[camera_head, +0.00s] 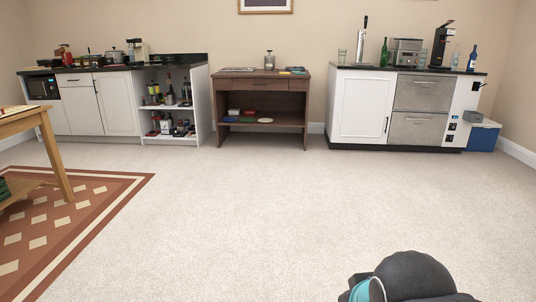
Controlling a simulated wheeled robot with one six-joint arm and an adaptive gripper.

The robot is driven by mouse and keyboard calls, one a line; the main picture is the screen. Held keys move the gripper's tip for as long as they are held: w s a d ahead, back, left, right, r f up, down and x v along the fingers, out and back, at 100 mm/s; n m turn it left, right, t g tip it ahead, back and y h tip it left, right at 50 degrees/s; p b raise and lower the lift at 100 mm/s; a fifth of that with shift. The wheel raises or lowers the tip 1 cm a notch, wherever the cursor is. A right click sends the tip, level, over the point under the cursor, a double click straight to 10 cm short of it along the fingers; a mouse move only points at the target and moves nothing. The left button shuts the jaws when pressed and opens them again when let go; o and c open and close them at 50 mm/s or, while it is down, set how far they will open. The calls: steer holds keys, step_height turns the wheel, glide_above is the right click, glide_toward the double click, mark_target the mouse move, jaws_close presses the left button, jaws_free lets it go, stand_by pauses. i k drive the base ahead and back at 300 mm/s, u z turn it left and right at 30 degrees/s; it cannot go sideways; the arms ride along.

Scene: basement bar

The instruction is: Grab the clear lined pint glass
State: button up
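A clear glass (342,56), small and far off, stands at the left end of the dark top of the right-hand white cabinet (361,104). It looks like the pint glass, but lines on it are too small to make out. A tall tap-like metal piece (361,40) stands just right of it. Part of my arm, dark and rounded with a teal band, shows at the bottom right. My gripper's fingers are not in view, and the glass is far across the room from my arm.
The same top holds a green bottle (384,52), a grey machine (404,52), a black machine (440,46) and a blue bottle (472,59). A brown desk (305,106) stands left of this cabinet. A wooden table (56,158) is at left. The carpet (270,210) between is clear.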

mark_target(342, 52)
steer(key=u, duration=0.1)
steer(key=i, duration=3.7)
steer(key=z, duration=0.4)
steer(key=i, duration=1.8)
steer(key=z, duration=0.4)
steer(key=i, duration=1.65)
steer(key=z, duration=0.25)
